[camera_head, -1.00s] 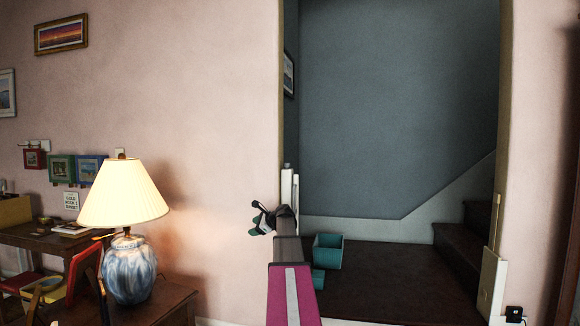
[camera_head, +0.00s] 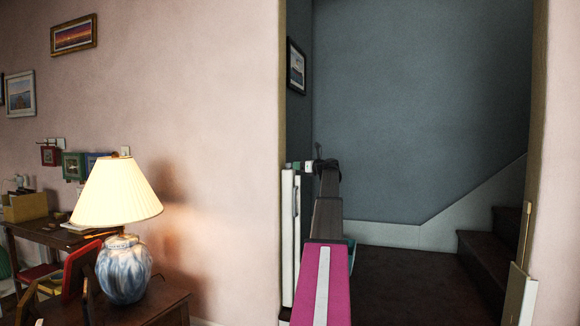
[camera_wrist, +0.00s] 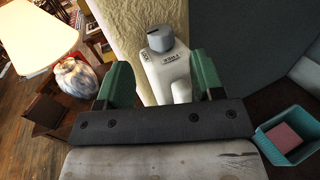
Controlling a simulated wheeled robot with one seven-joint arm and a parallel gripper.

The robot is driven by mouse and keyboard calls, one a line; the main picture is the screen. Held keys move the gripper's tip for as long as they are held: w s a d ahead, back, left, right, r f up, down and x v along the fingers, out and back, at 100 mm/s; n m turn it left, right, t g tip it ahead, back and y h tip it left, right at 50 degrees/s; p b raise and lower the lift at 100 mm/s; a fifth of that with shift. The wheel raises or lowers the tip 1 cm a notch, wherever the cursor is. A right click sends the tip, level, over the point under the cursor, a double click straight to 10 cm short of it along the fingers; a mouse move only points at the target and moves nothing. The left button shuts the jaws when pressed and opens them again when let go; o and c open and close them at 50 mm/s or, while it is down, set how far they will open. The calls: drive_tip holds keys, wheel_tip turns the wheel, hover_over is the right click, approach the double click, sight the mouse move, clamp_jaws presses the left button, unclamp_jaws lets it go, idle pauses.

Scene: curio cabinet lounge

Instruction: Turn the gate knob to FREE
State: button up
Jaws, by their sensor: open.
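The gate knob (camera_wrist: 160,39) is a grey cap with a short dark mark on its far top side. It sits on top of the white gate post (camera_wrist: 168,78). An upside-down label that seems to read FREE is on the near side of the housing, and a second label, hard to read, is to its left. My gripper (camera_wrist: 162,76) is open, its green fingers on either side of the post and the knob just beyond them, untouched. In the head view my gripper (camera_head: 318,166) is at the top of the white gate (camera_head: 290,235); the knob is hard to make out there.
A teal bin (camera_wrist: 262,140) holding a pink block (camera_wrist: 284,137) is on the floor to the right. The door-frame wall edge (camera_wrist: 128,28) is close behind the post. A lit lamp (camera_head: 122,265) stands on a side table at left. Stairs (camera_head: 487,255) are at right.

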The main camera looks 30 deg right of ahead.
sight(290, 164)
drive_tip(key=x, duration=0.7)
drive_tip(key=shift+w, duration=0.1)
drive_tip(key=shift+c, duration=0.2)
drive_tip(key=c, duration=0.8)
